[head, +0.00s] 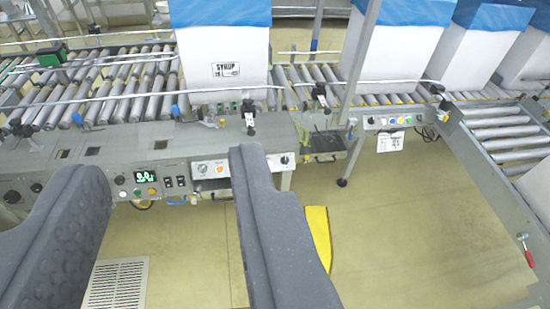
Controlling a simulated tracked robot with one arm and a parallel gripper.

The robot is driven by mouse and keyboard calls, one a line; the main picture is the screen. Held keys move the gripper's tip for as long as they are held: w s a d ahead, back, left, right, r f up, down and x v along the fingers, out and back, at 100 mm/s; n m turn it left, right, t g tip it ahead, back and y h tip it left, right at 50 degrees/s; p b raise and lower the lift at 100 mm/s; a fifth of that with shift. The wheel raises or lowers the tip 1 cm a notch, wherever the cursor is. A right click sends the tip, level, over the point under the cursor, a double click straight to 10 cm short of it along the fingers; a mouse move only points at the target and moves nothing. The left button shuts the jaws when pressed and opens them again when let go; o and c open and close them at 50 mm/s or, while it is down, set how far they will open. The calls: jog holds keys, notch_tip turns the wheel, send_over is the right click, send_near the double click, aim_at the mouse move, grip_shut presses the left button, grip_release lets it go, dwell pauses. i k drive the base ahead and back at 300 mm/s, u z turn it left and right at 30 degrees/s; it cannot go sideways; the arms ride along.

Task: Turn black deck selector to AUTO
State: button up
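My gripper (166,168) is open and empty, its two dark grey fingers wide apart in the lower left, in front of the conveyor's control panels. Between the fingertips is a grey panel (160,190) with a lit green display (146,177), black switches and small buttons. Beside it a whiter panel (210,169) carries a dark knob (203,168), an orange button (220,169) and, right of the right finger, a black knob (285,160). Another black knob (12,197) sits at far left. Labels are too small to read, so I cannot tell which knob is the deck selector or its setting.
Roller conveyors (120,80) run behind the panels, with tall white boxes (222,50) topped in blue. A second panel (395,120) with coloured buttons is at right. Yellow floor (400,220) is open at lower right. A floor grate (117,284) and yellow object (319,232) lie below.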

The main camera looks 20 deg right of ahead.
aim_at(284, 160)
jog(key=u, duration=0.15)
jog(key=i, duration=1.2)
jog(key=z, duration=0.85)
jog(key=i, duration=0.35)
